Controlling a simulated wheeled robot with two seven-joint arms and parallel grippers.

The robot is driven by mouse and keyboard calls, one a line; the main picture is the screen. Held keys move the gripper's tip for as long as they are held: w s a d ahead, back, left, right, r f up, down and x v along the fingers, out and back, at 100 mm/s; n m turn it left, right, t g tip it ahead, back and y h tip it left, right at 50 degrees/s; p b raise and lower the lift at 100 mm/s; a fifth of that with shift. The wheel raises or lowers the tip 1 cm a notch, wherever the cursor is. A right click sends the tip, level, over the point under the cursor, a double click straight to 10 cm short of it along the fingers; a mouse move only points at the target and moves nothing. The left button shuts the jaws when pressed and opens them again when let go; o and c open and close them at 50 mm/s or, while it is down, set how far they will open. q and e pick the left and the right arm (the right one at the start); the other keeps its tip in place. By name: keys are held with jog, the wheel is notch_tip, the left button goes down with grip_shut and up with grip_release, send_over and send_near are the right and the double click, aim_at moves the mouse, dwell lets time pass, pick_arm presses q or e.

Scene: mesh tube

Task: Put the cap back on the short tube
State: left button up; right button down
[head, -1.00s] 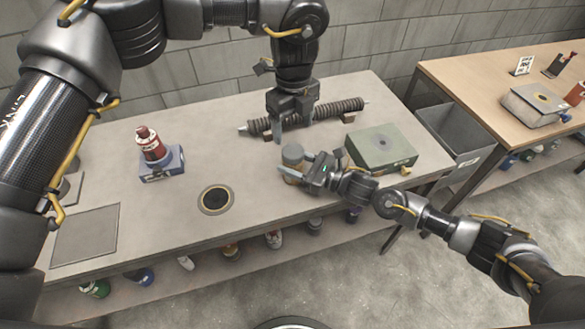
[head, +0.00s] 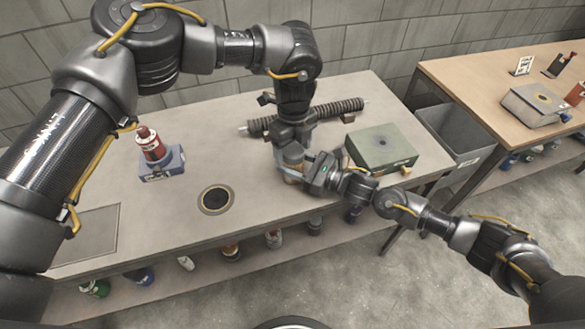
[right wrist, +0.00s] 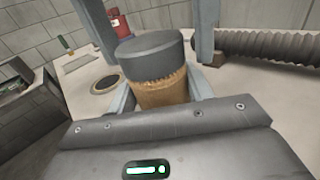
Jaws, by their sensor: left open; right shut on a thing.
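The short tube (right wrist: 165,94), brown and mesh-like, stands upright between the fingers of my right gripper (head: 293,173) at the right part of the bench. The right gripper is shut on it. The dark grey cap (right wrist: 150,55) sits on the tube's top end in the right wrist view, covering the opening; I cannot tell whether it is fully seated. My left gripper (head: 291,153) points down from above, open, with one finger on each side of the cap (right wrist: 205,30). In the head view the grippers mostly hide tube and cap.
A long ribbed tube (head: 338,112) lies on supports behind the grippers. A green box (head: 381,147) is to their right, beside a grey bin (head: 455,135). A red bottle (head: 149,143) stands in a blue holder at left. A dark-centred disc (head: 216,200) lies at front centre.

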pick_arm(q)
jog(key=c, duration=1)
jog(key=m, duration=0.5)
jog(key=o, duration=1.1)
jog(key=shift+o, duration=0.2)
notch_tip(320, 180, up, 12)
pick_arm(e)
jog(key=c, duration=0.5)
grip_release()
